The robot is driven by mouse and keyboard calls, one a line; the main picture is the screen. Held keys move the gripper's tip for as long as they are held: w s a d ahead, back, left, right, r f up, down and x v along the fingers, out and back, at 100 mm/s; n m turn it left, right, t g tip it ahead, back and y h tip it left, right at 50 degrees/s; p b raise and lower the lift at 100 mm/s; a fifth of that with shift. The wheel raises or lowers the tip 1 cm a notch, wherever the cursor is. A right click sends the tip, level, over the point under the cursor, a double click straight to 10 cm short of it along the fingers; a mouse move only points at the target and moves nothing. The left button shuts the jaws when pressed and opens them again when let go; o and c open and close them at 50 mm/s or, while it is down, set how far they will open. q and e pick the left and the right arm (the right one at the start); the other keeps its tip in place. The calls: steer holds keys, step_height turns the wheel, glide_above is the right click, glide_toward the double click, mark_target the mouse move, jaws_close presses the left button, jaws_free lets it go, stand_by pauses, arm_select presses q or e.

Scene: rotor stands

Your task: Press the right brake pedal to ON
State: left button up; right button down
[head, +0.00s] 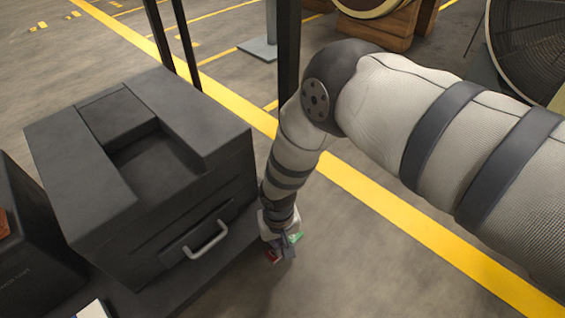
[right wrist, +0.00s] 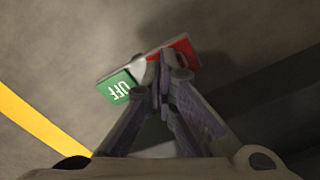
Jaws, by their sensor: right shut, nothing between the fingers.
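The brake pedal (right wrist: 121,86) shows in the right wrist view as a small tilted rocker. Its green end reads OFF, and its red end (right wrist: 186,50) lies to the right, its lettering mostly hidden by my fingers. In the head view only a bit of the green end (head: 296,238) and of the red end (head: 271,257) shows beside my gripper. My right gripper (right wrist: 162,75) is shut and empty, with its fingertips over the pedal's middle and the near edge of the red end. I cannot tell whether they touch it. My left gripper is not in view.
A dark cabinet (head: 200,165) with a metal handle (head: 207,240) stands just left of my right gripper. Dark upright posts (head: 288,50) rise behind it.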

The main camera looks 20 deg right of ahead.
step_height(320, 180, up, 3)
steer(key=p, duration=0.3)
step_height(320, 180, up, 2)
steer(key=shift+w+r+p, duration=0.1)
steer(key=shift+w+p, duration=0.05)
steer(key=shift+p, duration=0.8)
steer(key=shift+r+p, duration=0.55)
steer(key=shift+r, duration=0.2)
steer(key=shift+f, duration=0.1)
